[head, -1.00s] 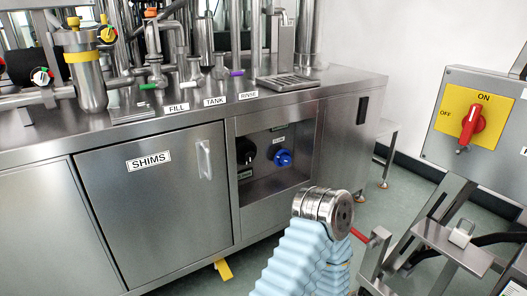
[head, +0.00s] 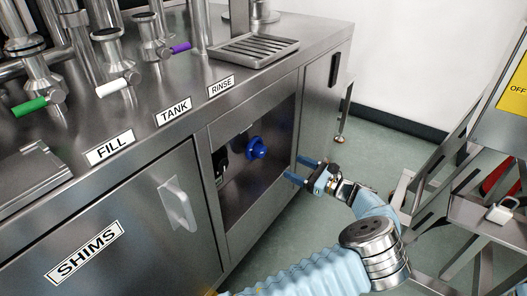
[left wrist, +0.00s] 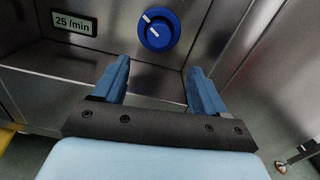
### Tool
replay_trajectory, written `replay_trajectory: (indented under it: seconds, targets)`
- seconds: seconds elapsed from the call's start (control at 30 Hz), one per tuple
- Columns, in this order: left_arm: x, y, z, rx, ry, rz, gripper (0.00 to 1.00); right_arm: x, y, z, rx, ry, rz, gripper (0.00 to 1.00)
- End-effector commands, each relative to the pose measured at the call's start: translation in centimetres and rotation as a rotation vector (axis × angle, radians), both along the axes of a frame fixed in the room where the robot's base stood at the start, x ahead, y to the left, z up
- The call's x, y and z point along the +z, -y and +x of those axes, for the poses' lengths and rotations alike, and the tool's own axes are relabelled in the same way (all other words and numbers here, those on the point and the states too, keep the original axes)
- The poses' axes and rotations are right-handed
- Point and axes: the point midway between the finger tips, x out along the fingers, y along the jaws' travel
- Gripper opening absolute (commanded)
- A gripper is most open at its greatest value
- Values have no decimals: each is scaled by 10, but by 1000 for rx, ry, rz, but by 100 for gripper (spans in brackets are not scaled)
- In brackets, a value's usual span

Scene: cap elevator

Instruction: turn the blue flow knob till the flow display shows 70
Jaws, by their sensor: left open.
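The blue flow knob (head: 257,148) sits on the back panel inside the open recess of the steel cabinet. In the left wrist view the knob (left wrist: 158,30) shows a white pointer line tilted to the upper left. A flow display (left wrist: 74,23) to its left reads 25 l/min. My left gripper (head: 302,171) is open and empty at the right of the recess mouth, apart from the knob. In the left wrist view its two blue fingers (left wrist: 156,82) point toward the panel, below the knob. My right gripper is not in view.
A SHIMS door with a handle (head: 178,204) is at left. A metal stand with a padlock (head: 501,211) is at right.

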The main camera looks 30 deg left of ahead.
Motion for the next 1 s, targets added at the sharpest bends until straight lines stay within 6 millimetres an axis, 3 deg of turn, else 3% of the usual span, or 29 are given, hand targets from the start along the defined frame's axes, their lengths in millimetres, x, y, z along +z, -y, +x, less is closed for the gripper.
replay_trajectory:
  seconds: [0.5,0.7,1.0]
  targets:
    - [-2,-109,7,7,1,-5,72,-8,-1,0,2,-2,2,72]
    - [-2,-127,9,4,1,-6,72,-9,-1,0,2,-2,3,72]
    - [-2,-129,9,4,0,-7,72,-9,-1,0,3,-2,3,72]
